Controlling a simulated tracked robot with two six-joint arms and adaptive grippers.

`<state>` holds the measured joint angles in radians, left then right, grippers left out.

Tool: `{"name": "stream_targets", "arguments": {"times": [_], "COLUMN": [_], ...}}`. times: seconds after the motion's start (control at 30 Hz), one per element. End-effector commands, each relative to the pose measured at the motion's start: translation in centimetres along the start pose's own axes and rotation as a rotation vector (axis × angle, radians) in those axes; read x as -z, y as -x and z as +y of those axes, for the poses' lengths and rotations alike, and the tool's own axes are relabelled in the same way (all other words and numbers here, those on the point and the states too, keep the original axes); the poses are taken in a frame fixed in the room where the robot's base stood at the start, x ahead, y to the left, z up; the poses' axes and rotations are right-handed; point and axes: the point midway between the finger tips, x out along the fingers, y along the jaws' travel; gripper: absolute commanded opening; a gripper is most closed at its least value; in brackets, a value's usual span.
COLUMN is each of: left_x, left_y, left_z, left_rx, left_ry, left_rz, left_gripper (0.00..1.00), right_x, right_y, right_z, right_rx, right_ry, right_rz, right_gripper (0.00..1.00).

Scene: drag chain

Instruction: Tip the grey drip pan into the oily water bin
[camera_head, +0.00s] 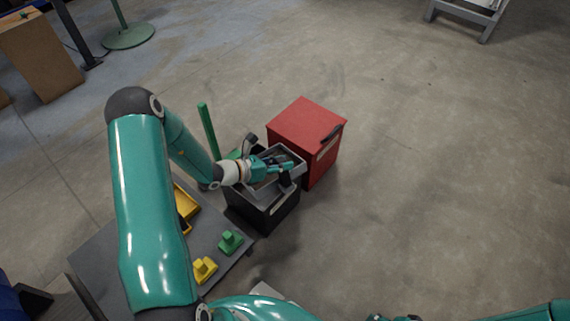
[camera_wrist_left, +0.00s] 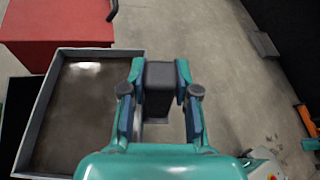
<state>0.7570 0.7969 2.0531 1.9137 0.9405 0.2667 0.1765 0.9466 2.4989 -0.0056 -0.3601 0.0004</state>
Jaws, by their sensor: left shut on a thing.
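The grey drip pan (camera_head: 297,160) is a shallow rectangular tray over the black bin (camera_head: 265,215), which has a pale label on its front. In the left wrist view the pan (camera_wrist_left: 38,118) fills the left side, with a dark brownish, shiny inside. It looks roughly level. My left gripper (camera_head: 284,172) is at the pan. In the left wrist view its two fingers (camera_wrist_left: 160,95) are shut on a dark block-like grip (camera_wrist_left: 159,76) beside the pan's right edge. Only small dark parts, perhaps my right gripper (camera_head: 396,318), show at the bottom edge.
A red cabinet (camera_head: 306,130) with a dark handle stands right behind the bin. A grey table (camera_head: 100,254) at the left holds a yellow tray (camera_head: 187,203), a green block (camera_head: 230,242) and a yellow block (camera_head: 204,269). A green post (camera_head: 207,130) rises behind. Floor at the right is clear.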

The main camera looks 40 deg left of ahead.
Motion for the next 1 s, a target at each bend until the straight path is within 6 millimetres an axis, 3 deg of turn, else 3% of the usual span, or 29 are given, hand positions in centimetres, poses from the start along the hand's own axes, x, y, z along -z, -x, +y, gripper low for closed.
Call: {"name": "stream_targets", "arguments": {"times": [0.03,0.43,1.0], "left_x": [-1.0,-4.1,-7.1], "left_y": [0.4,1.6,2.8], "left_z": [0.1,1.4,5.7], "left_rx": [0.005,0.080,0.188], "left_ry": [0.016,0.190,0.446], "left_rz": [-0.003,-0.003,-0.004], "left_gripper": [0.00,0.00,0.00], "right_x": [0.0,0.0,0.0], "right_y": [1.0,4.4,5.2], "right_z": [-0.4,-1.6,-1.9], "right_rx": [0.000,0.000,0.000], "right_ry": [0.000,0.000,0.000], "right_rz": [0.000,0.000,0.000], "right_gripper": [0.54,0.54,0.54]}}
